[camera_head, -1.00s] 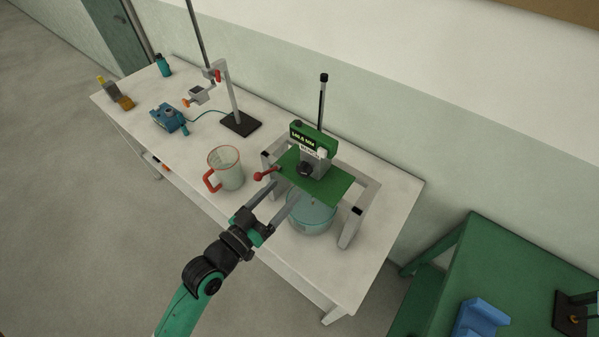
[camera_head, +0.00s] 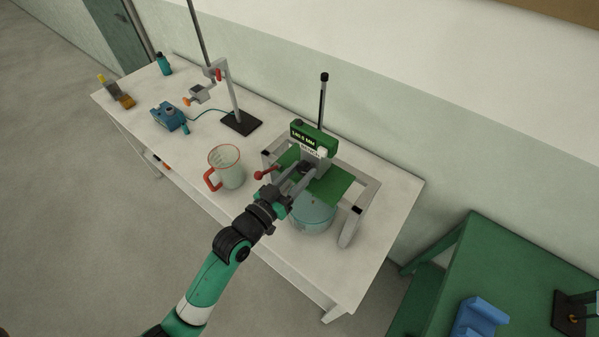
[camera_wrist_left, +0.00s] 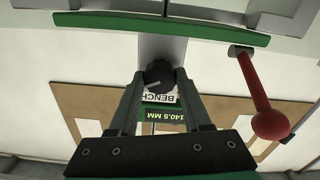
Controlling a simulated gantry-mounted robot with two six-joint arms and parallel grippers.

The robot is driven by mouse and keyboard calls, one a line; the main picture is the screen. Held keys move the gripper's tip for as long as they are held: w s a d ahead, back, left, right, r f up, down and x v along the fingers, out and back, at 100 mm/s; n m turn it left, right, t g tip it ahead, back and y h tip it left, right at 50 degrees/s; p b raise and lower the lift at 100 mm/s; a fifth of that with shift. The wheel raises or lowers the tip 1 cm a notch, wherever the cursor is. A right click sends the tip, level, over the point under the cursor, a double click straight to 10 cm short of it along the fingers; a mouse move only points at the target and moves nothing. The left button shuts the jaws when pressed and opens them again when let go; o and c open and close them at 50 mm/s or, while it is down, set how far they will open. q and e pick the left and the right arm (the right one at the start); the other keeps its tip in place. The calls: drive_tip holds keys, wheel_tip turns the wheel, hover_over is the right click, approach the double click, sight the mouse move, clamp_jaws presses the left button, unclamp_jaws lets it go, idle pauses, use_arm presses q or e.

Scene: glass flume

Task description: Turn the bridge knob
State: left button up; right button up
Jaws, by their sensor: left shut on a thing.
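The bridge knob (camera_wrist_left: 159,74) is black with a pale pointer line, on the front of the green-topped bridge unit (camera_head: 317,138). My left gripper (camera_head: 301,168) reaches in from the lower left over the green plate (camera_head: 330,186). In the left wrist view its two fingers (camera_wrist_left: 159,82) stand on either side of the knob and are shut on it. In the head view the fingers mostly hide the knob. The unit's display reads about 140.5 MM in the wrist view. My right gripper is not in view.
A red-knobbed lever (camera_wrist_left: 270,124) sticks out close beside the left gripper. A glass vessel (camera_head: 312,214) stands under the green plate. A red-handled jug (camera_head: 226,167), a clamp stand (camera_head: 240,122) and a blue box (camera_head: 168,117) stand to the left on the white bench.

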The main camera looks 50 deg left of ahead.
use_arm(q)
clamp_jaws()
drive_tip(key=shift+f+m+b, duration=0.15)
drive_tip(key=shift+m+b, duration=0.4)
drive_tip(key=shift+m, duration=0.45)
drive_tip(key=m, duration=0.2)
drive_tip(key=shift+m, duration=0.4)
drive_tip(key=o, duration=0.9)
unclamp_jaws()
drive_tip(key=shift+s, duration=0.15)
drive_tip(key=s+d+b, duration=0.1)
drive_tip(key=s, duration=1)
drive_tip(key=shift+d, duration=0.4)
